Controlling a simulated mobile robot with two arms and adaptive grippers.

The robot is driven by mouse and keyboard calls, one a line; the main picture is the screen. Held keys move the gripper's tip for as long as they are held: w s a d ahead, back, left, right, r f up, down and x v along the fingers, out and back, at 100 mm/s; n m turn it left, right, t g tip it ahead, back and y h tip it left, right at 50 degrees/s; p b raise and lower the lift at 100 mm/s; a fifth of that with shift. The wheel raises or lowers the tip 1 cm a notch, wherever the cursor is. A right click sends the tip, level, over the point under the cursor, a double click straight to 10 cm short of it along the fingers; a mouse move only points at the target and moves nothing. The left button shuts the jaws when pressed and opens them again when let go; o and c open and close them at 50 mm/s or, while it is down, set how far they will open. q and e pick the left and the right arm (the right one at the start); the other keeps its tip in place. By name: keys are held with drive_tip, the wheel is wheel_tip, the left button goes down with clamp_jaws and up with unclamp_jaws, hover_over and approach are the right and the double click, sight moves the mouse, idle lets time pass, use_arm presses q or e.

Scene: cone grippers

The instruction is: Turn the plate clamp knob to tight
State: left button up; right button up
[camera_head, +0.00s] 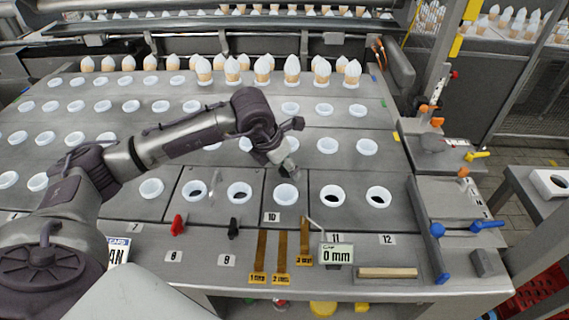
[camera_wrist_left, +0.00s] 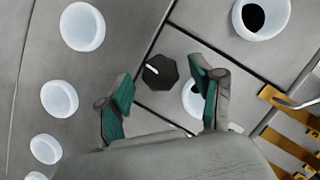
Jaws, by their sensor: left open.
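The dark, many-sided plate clamp knob (camera_wrist_left: 161,73) sits on the grey plates in the left wrist view, by a seam. A short white mark on it points to the picture's upper left. My left gripper (camera_wrist_left: 160,84) is open, with a green-padded finger on each side of the knob in that view; I cannot tell whether either touches it. In the head view my left gripper (camera_head: 290,168) is low over the plates, behind a white ring cup (camera_head: 285,194), and the knob cannot be made out there. My right gripper is not in view.
White ring cups (camera_head: 332,196) stand in rows on the plates. Filled cones (camera_head: 262,68) line the back. Red (camera_head: 178,225) and black (camera_head: 233,228) levers, brass strips (camera_head: 281,252) and a "0 mm" gap tag (camera_head: 337,254) are along the front. Blue handles (camera_head: 487,225) are at right.

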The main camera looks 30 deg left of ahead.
use_arm(q)
drive_tip(key=c, duration=1.1)
drive_tip(key=shift+a+f+m+h+b, duration=0.15)
drive_tip(key=shift+m+h+b, duration=0.25)
drive_tip(key=shift+m+b, duration=0.9)
drive_tip(key=shift+c, duration=0.2)
drive_tip(key=m+g+h+b, duration=0.1)
drive_tip(key=m+b, duration=0.1)
drive_tip(key=m, duration=0.1)
drive_tip(key=shift+w+b, duration=0.15)
drive_tip(key=shift+b, duration=0.15)
drive_tip(key=m+g+b, duration=0.1)
drive_tip(key=m, duration=0.2)
drive_tip(key=m+g+h+b, duration=0.1)
drive_tip(key=m, duration=0.1)
drive_tip(key=shift+w+m, duration=0.15)
drive_tip(key=shift+m, duration=0.25)
drive_tip(key=m+g+b, duration=0.1)
drive_tip(key=m+g, duration=0.1)
drive_tip(key=m, duration=0.2)
drive_tip(key=shift+w+a+m+b, duration=0.1)
drive_tip(key=shift+w+m+b, duration=0.05)
drive_tip(key=shift+m+b, duration=0.2)
drive_tip(key=shift+m, duration=0.25)
